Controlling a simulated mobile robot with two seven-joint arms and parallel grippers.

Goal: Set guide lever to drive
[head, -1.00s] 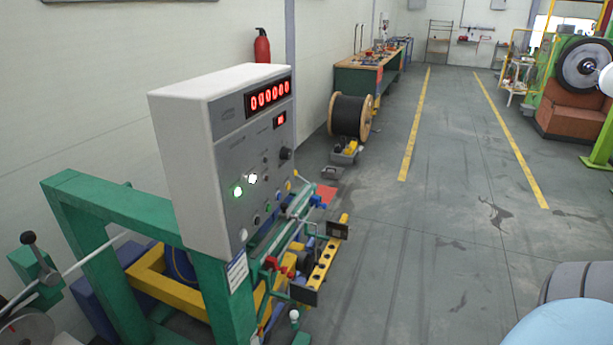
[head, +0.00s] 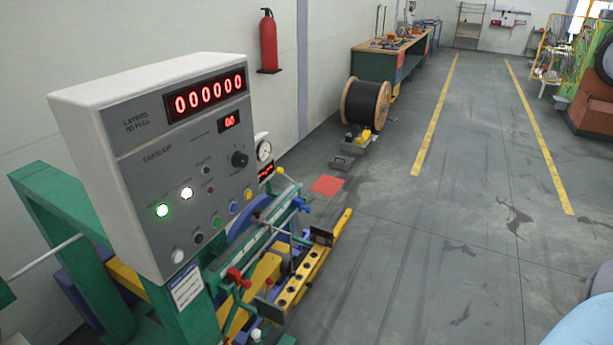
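The take-up machine has a grey control panel (head: 190,150) with a red digit display (head: 208,96), a lit green button and a lit white button. Below and right of it is a green and yellow guide mechanism. A red handle (head: 237,280) sits on its near end, and a small yellow knob (head: 280,171) stands near its far end. A white knob (head: 256,335) shows at the bottom edge. I cannot tell which of these is the guide lever, nor any lever's setting. Neither of my grippers is in view.
A yellow bar with holes (head: 300,283) sticks out on the machine's right side. A black cable reel (head: 366,103) stands on the floor beyond, near a green workbench (head: 374,67). A red fire extinguisher (head: 268,42) hangs on the wall. The grey floor between the yellow lines is clear.

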